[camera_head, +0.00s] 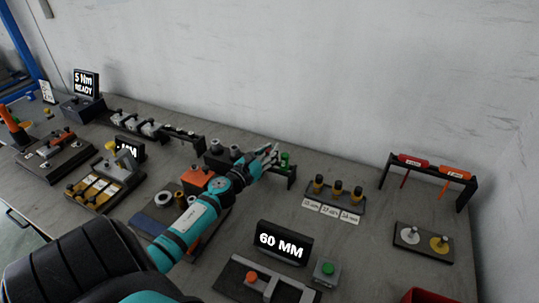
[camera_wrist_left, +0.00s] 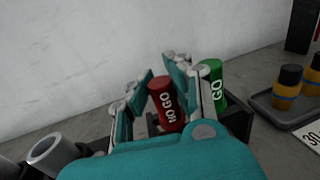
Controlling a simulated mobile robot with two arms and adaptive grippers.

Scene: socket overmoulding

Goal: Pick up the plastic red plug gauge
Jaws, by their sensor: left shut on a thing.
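The red plug gauge (camera_wrist_left: 166,104), marked NO GO, stands slightly tilted between the fingers of my left gripper (camera_wrist_left: 172,98) in the left wrist view. The gripper is shut on it. In the head view my left gripper (camera_head: 268,155) reaches over the back of the table, and its fingers largely hide the red gauge. A green plug gauge (camera_wrist_left: 213,83), marked GO, stands just right of the fingers; it also shows in the head view (camera_head: 285,160). Both gauges are at a dark rack (camera_wrist_left: 240,121). My right gripper is not in view.
A grey hollow cylinder (camera_wrist_left: 51,150) is left of the gripper. A tray with yellow-and-black plugs (camera_head: 337,190) is to the right. A 60 MM display (camera_head: 283,242) stands in front. The wall is close behind the rack.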

